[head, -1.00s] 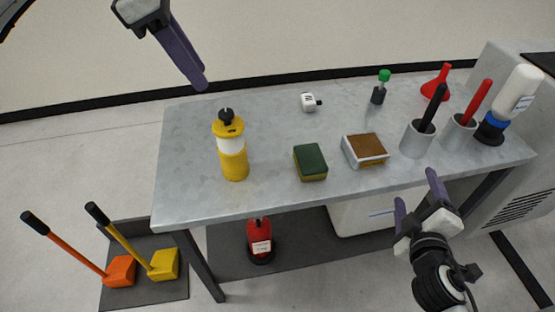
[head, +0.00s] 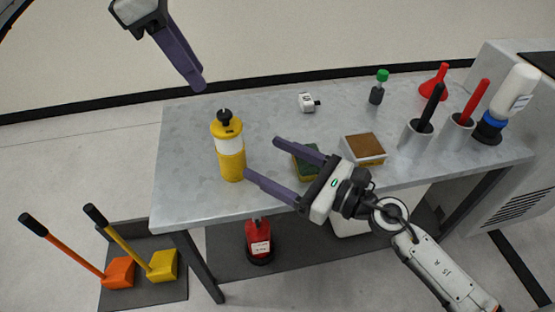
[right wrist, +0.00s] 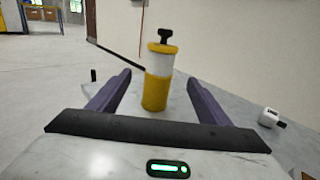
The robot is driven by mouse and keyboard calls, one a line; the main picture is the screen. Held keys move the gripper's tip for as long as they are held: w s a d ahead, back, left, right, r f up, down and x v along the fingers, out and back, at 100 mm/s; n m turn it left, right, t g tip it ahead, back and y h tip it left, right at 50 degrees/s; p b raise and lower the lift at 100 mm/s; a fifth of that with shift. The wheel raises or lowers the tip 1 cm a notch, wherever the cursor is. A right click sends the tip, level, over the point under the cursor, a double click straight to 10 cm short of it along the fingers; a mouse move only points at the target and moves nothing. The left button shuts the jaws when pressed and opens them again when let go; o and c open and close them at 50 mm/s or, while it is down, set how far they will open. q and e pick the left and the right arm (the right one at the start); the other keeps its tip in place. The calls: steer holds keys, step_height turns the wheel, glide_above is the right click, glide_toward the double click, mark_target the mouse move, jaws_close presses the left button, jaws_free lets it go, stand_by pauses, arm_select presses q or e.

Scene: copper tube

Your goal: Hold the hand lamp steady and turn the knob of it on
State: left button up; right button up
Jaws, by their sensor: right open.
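The hand lamp (head: 230,160) is a yellow cylinder with a white band and a black knob (head: 224,116) on top. It stands upright on the grey table, left of its middle. In the right wrist view the lamp (right wrist: 156,92) shows between the open fingers, beyond their tips. My right gripper (head: 262,157) is open and empty, to the right of the lamp, its fingers pointing left at it and apart from it. My left gripper (head: 200,85) is above the table's back left edge, away from the lamp. Only one finger shows clearly, so its opening is unclear.
A green and yellow sponge (head: 306,172) is partly hidden behind my right gripper. A brown-topped box (head: 364,149) stands beside it. A small white item (head: 307,102) lies behind. Cups, a funnel and a white bottle (head: 512,95) crowd the right end. The table's left end is clear.

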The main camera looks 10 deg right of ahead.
mark_target(240, 146)
steer(key=x, duration=0.9)
steer(key=shift+w+a, duration=0.2)
